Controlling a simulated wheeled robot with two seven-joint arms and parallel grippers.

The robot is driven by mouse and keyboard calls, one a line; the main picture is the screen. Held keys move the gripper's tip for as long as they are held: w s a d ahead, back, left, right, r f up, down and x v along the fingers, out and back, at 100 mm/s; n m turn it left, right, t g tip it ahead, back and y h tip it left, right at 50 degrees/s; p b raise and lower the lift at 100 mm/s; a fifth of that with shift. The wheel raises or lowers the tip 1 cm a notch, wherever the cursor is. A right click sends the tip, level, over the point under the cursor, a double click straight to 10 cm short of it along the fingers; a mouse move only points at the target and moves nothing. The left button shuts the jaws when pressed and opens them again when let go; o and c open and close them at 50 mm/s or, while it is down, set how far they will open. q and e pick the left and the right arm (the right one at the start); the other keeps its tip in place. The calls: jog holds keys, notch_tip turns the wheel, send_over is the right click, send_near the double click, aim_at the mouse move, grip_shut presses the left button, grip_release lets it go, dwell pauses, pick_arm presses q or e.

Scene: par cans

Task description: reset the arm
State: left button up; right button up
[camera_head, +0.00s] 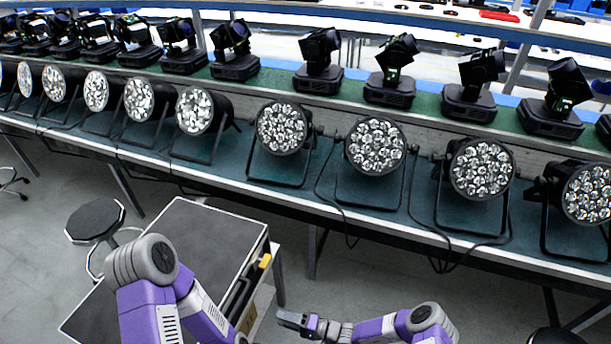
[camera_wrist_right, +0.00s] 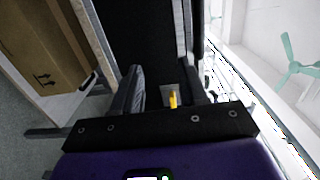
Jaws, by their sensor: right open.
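My right gripper (camera_head: 291,319) is low in the head view, at the end of the purple and grey right arm (camera_head: 400,325). It is in front of the bench, near the dark-topped cart. In the right wrist view its two dark fingers (camera_wrist_right: 165,92) stand apart with nothing held between them. My left arm (camera_head: 160,290) is bent at the lower left of the head view, over the cart. Its gripper is out of the picture.
A dark-topped cart (camera_head: 190,232) stands close to my arms. Several par cans (camera_head: 375,146) line the green bench (camera_head: 270,182), with moving-head lights (camera_head: 235,52) on a shelf behind. Cables (camera_head: 442,262) hang off the bench edge. A round stool (camera_head: 94,220) stands left. A cardboard box (camera_wrist_right: 45,45) shows in the wrist view.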

jog(key=s+d+f+n+g+h+b, duration=0.1)
jog(key=s+d+f+n+g+h, duration=0.2)
jog(key=s+g+h, duration=0.65)
pick_arm(q)
jog(key=shift+w+f+b, duration=0.25)
jog(key=shift+f+b, duration=0.3)
jog(key=shift+f, duration=0.3)
jog(key=shift+w+f+b, duration=0.25)
jog(key=shift+f+b, duration=0.3)
jog(key=shift+f, duration=0.3)
pick_arm(e)
jog(key=s+d+r+m+t+h, duration=0.1)
jog(key=s+d+r+t, duration=0.1)
jog(key=d, duration=0.4)
jog(key=s+d+r+m+t+h, duration=0.1)
jog(key=s+d+r+t+h, duration=0.1)
jog(key=d, duration=0.5)
jog(key=shift+s+r+t, duration=0.15)
jog(key=shift+s+t, duration=0.3)
jog(key=shift+s, duration=0.2)
pick_arm(q)
jog(key=shift+s, duration=0.1)
pick_arm(e)
jog(key=shift+s, duration=0.1)
